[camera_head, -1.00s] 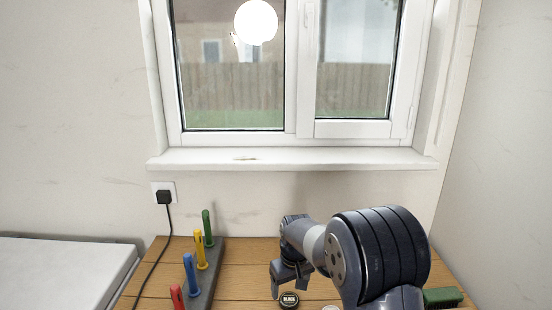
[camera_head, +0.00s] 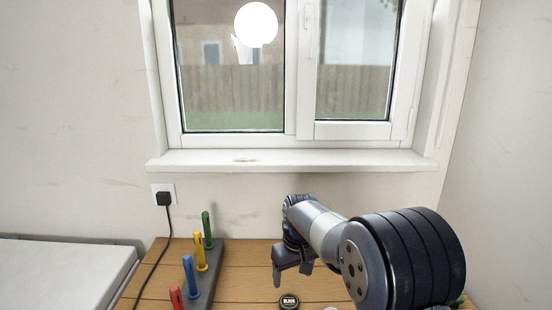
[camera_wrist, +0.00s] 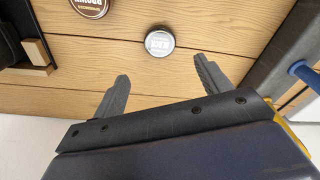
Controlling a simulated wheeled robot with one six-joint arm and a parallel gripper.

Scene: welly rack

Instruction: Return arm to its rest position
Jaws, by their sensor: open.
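My gripper (camera_head: 293,268) hangs over the wooden table on my bent arm, to the right of the peg rack in the head view. In the wrist view my gripper (camera_wrist: 158,85) shows its two fingers spread apart with nothing between them. A small round tin labelled BLACK (camera_head: 289,302) lies on the table below the gripper. In the wrist view the same tin (camera_wrist: 159,42) lies beyond the fingertips, apart from them.
The grey rack (camera_head: 208,285) has red, blue, yellow and green pegs standing on it. A tin labelled BROWN (camera_wrist: 90,6) is in the wrist view. A window sill (camera_head: 290,161) juts out behind the table. A black cable (camera_head: 153,265) runs along the left.

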